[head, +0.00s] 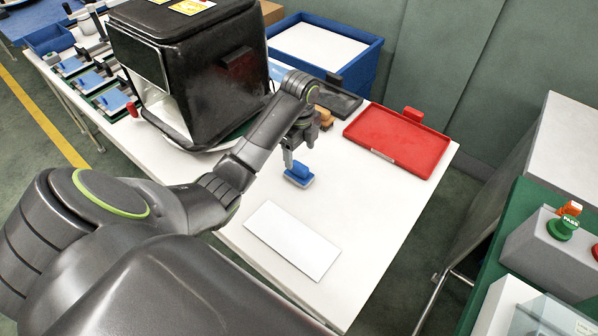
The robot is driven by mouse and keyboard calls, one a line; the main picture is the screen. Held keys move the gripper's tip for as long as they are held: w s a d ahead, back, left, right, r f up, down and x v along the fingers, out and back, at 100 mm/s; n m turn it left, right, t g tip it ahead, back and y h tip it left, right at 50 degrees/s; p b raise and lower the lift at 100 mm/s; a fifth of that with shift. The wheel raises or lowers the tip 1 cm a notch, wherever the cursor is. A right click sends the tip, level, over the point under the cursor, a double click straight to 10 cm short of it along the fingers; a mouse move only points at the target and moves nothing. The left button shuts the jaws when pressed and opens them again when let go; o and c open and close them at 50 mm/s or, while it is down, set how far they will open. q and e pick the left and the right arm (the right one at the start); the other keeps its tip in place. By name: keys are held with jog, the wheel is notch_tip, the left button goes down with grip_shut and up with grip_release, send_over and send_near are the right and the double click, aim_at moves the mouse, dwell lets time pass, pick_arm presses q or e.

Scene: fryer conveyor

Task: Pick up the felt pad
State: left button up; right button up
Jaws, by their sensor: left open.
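A small blue block with a paler grey base (299,176), which looks like the felt pad, is on the white table (375,235). My left gripper (289,160) is open, pointing down just above and at the left edge of this block. The arm and fingers hide part of the area around it, and I cannot tell whether a finger touches it. My right gripper is not in view.
A white plate (292,240) lies in front of the pad. A red tray (398,140) is at right, with a dark tray (340,103) behind the gripper. A black box-shaped machine (190,70) stands left. A green-topped station with buttons (562,228) is far right.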

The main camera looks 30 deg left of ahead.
aim_at(299, 165)
pick_arm(q)
notch_tip(299, 165, down, 3)
jog(key=shift+f+b, duration=0.2)
jog(key=shift+b, duration=1.05)
jog(key=shift+s+f+b, duration=0.1)
jog(key=shift+f+b, duration=0.5)
jog(key=shift+f, duration=0.05)
notch_tip(299, 165, down, 4)
jog(key=b, duration=0.3)
jog(key=shift+s, duration=0.1)
jog(key=shift+r, duration=0.1)
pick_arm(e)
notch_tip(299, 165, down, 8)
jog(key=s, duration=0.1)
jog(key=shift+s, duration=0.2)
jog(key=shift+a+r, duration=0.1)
pick_arm(q)
jog(key=shift+c, duration=0.6)
jog(key=c, duration=1)
